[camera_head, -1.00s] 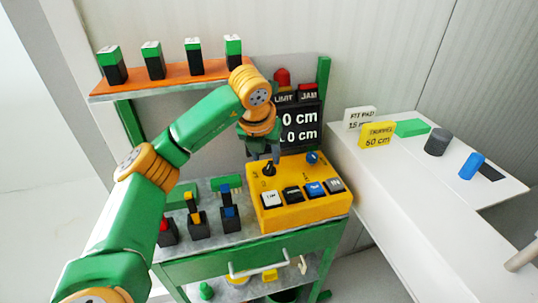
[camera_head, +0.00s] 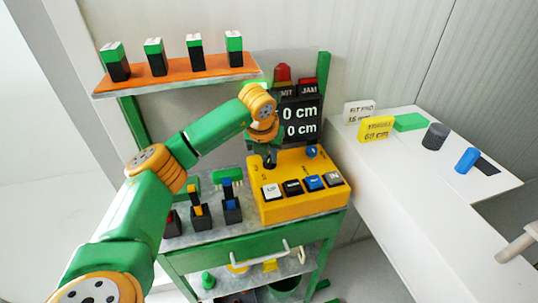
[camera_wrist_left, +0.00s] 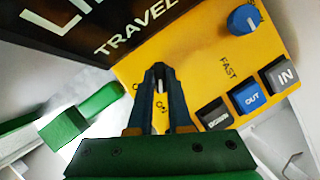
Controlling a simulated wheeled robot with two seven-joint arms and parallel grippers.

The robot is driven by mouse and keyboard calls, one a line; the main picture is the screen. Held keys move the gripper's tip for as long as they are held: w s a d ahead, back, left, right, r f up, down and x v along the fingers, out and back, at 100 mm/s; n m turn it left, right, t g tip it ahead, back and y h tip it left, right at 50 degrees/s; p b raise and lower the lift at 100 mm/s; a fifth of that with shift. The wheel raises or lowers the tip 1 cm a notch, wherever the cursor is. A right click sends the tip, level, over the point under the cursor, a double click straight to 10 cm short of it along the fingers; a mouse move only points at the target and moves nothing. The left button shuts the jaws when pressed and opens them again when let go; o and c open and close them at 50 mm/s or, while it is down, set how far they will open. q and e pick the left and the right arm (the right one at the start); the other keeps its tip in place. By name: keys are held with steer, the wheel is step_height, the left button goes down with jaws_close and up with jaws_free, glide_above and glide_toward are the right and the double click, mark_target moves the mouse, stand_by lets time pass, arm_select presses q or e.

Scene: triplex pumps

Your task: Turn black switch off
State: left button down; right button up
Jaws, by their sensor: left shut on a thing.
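The yellow control box (camera_head: 300,207) stands on the cart top in the head view and also fills much of the left wrist view (camera_wrist_left: 190,60). The black switch (camera_head: 269,165) is at the box's upper left, mostly hidden by my left gripper (camera_head: 269,158). In the left wrist view my left gripper (camera_wrist_left: 158,72) has its fingers closed together at the switch, beside the printed marks. The switch's exact lever position is hidden between the fingers. My right gripper is not in view.
A blue knob (camera_head: 312,151) and a row of push buttons (camera_head: 292,187) are close by on the box. A black display panel (camera_head: 300,118) stands behind it. Lever blocks (camera_head: 198,212) stand left of the box. A white table (camera_head: 420,180) is at the right.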

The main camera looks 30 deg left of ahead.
arm_select(q)
steer(key=shift+a+m+h, duration=0.1)
steer(key=shift+m+h, duration=0.2)
steer(key=shift+m, duration=0.3)
steer(key=m+h, duration=0.1)
steer(key=m, duration=0.2)
steer(key=c, duration=0.8)
jaws_free()
steer(key=shift+c, duration=0.2)
